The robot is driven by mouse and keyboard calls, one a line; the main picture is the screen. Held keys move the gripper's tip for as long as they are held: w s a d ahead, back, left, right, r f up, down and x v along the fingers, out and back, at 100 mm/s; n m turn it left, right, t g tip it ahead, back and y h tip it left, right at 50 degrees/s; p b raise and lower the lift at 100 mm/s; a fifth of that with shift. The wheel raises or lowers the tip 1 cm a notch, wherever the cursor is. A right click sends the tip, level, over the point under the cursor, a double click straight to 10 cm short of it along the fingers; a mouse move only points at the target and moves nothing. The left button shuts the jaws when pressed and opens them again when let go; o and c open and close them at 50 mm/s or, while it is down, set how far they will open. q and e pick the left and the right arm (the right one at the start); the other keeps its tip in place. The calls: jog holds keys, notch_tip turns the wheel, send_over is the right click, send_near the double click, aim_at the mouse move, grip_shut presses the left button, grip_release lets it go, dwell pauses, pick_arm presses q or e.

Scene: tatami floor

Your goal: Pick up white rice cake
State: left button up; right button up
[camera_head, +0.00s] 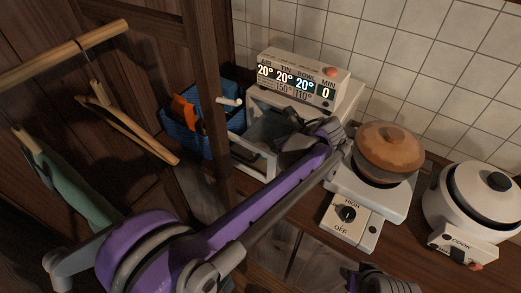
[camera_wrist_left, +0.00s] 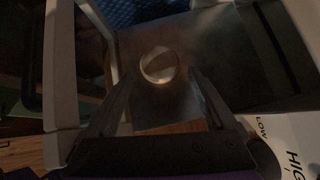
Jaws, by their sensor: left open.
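In the left wrist view, the white rice cake (camera_wrist_left: 158,65) shows as a small pale round thing in a dark space; its lower part is in shadow. My left gripper (camera_wrist_left: 162,84) is open, with one finger on each side of it in the picture. I cannot tell whether the fingers touch it. In the head view my left gripper (camera_head: 283,143) reaches into the open front of a white toaster oven (camera_head: 297,78), and the rice cake is hidden there. My right gripper's jaws do not show.
A blue basket (camera_head: 205,125) stands left of the oven, beside a dark wooden post (camera_head: 208,70). A brown lidded pot (camera_head: 387,150) sits on a white hot plate (camera_head: 345,213) to the right. A white rice cooker (camera_head: 470,205) stands farther right. Hangers hang at left.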

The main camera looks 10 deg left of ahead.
pick_arm(q)
jog(key=x, duration=0.3)
jog(key=shift+r, duration=0.1)
jog(key=c, duration=1.1)
